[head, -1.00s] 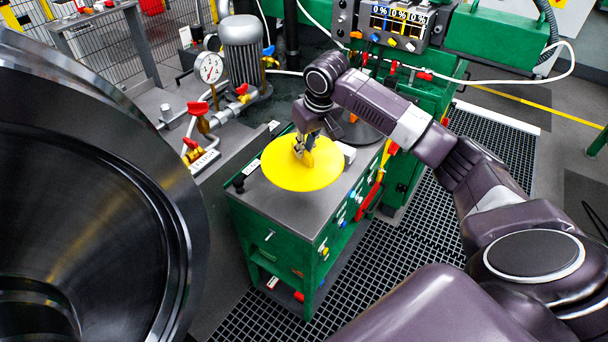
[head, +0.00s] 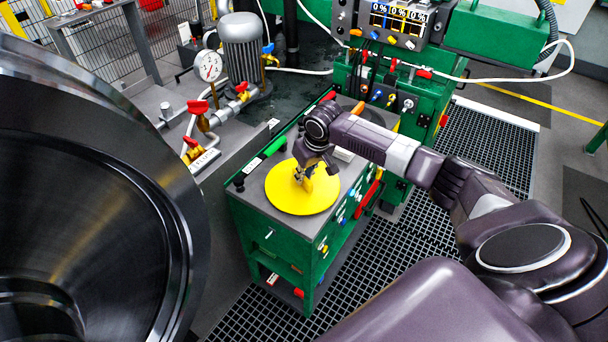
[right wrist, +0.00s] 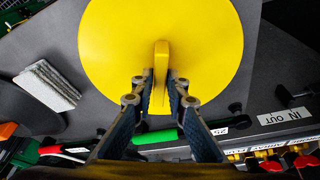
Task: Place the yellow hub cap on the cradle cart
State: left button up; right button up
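The yellow hub cap (head: 290,202) is a round disc with an upright tab handle, which shows in the right wrist view (right wrist: 161,65). It is over the grey top of a green cart (head: 285,237) in the head view. I cannot tell whether it touches that top, or whether this is the cradle cart. My right gripper (head: 305,178) reaches down to the disc's middle. In the right wrist view its fingers (right wrist: 161,78) are on both sides of the handle and look shut on it. My left gripper is not in view.
A large dark metal wheel (head: 90,190) fills the left side. A pump with a gauge (head: 208,66) and red-handled valves stands behind it. A green machine (head: 430,95) is behind the cart. A white block (right wrist: 47,86) lies beside the disc. Floor grating (head: 375,255) is clear to the right.

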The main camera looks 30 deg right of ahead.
jog(key=o, duration=0.3)
jog(key=shift+r, duration=0.1)
jog(key=b+v, duration=0.1)
jog(key=v, duration=1)
jog(key=shift+r, duration=0.4)
jog(key=shift+s, duration=0.1)
